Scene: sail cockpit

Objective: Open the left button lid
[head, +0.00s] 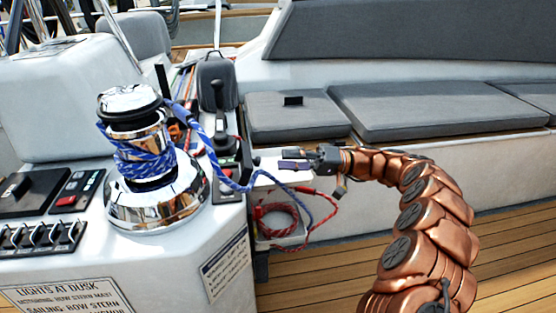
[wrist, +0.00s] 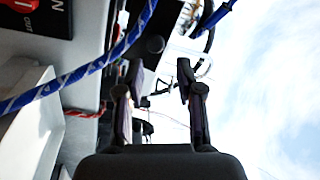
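I cannot make out for certain which part is the left button lid. A black panel with a red switch (head: 78,190) lies left of the chrome winch (head: 150,165). A second dark panel with a red part (head: 228,180) lies right of the winch, partly behind the blue rope. A red switch (wrist: 20,5) with lettering shows at the wrist view's top left corner. A small round dark knob (wrist: 155,44) shows beyond my fingers. My gripper (head: 282,160) is right of the second panel, pointing left. In the wrist view my gripper (wrist: 158,72) has its fingers apart, with nothing held.
Blue rope (head: 222,165) runs from the winch past the right panel, close to my gripper. A black lever (head: 220,110) stands behind it. Red rope (head: 280,218) is coiled below. Grey seat cushions (head: 425,110) line the back. The wooden floor (head: 325,280) is clear at the front.

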